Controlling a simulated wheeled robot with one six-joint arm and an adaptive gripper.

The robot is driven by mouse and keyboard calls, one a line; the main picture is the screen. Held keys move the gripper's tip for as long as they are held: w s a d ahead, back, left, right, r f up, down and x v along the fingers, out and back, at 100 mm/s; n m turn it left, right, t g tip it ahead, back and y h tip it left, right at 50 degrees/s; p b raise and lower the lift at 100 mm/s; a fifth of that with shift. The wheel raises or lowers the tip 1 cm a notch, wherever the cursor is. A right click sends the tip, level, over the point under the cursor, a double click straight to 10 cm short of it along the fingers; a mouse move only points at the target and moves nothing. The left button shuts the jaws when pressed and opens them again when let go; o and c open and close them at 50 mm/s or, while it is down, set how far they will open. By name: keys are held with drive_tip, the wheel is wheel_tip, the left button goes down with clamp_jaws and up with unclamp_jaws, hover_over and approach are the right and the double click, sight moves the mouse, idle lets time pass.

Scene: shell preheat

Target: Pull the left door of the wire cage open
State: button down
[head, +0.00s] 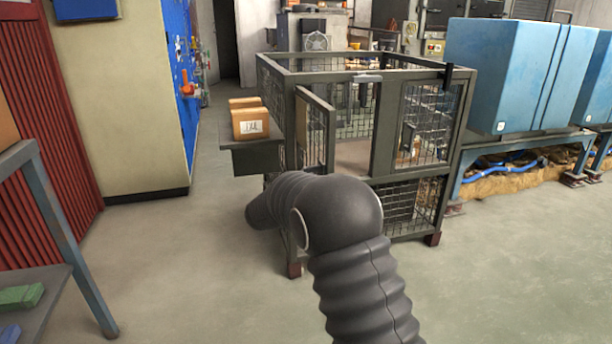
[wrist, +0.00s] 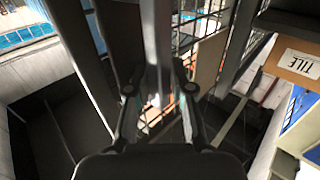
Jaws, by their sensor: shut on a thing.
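The wire cage (head: 366,76) stands in the middle of the head view, a dark metal frame with mesh panels. Its left door (head: 316,128) is swung partly outward, leaving the left side of the front opening uncovered. The right door (head: 425,124) looks closed. My gripper (wrist: 160,92) shows in the wrist view, its two fingers close on either side of an upright grey bar of the left door (wrist: 155,40). It is shut on the left door; the exact contact is hard to see. In the head view my dark arm hides the gripper and the cage's lower left front.
Cardboard boxes (head: 252,124) sit on a side shelf (head: 250,156) left of the cage; one labelled box also shows in the wrist view (wrist: 292,62). Blue machines (head: 510,75) stand to the right. A bench (head: 40,285) is at near left. Floor at front right is clear.

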drive_tip(key=shift+s+f, duration=0.1)
drive_tip(key=c, duration=1.1)
unclamp_jaws()
drive_tip(key=v, duration=1.2)
